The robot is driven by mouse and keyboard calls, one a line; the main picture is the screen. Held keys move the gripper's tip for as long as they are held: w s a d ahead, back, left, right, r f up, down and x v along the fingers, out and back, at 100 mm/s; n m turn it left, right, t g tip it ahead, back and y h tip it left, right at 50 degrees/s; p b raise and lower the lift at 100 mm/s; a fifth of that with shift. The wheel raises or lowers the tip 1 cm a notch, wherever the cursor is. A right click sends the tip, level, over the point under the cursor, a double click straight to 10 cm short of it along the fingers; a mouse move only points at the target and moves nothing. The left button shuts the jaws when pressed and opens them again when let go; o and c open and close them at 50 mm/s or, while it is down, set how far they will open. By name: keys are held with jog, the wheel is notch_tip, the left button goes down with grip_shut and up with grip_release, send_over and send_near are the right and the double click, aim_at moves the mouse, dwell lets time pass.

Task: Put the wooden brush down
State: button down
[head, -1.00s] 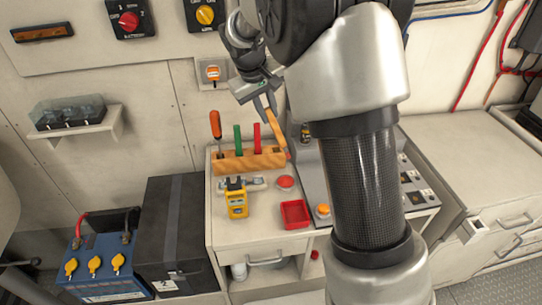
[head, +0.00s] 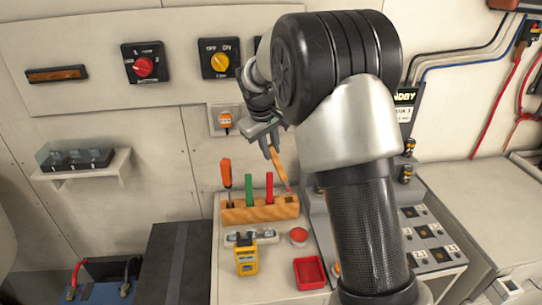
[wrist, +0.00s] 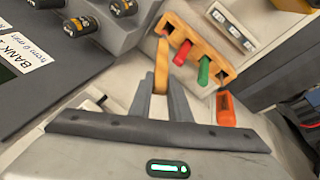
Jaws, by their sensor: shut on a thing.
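My gripper (head: 269,146) is shut on the wooden brush (head: 279,170), a slim tan stick held tilted, with its lower end just above or behind the right end of the wooden tool rack (head: 262,213). I cannot tell whether they touch. In the wrist view the brush (wrist: 161,66) stands up between my gripper's fingers (wrist: 160,100), beside the rack (wrist: 210,50). The rack holds an orange screwdriver (head: 226,174), a green-handled tool (head: 249,187) and a red-handled tool (head: 269,187). A dark square opening shows at its right end.
In front of the rack are a yellow meter (head: 246,260), a red round button (head: 298,236) and a red tray (head: 309,273). A sloped grey panel (head: 420,225) with switches stands to the right. A black box (head: 175,265) is at the left.

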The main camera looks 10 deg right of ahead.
jog(key=shift+f, duration=1)
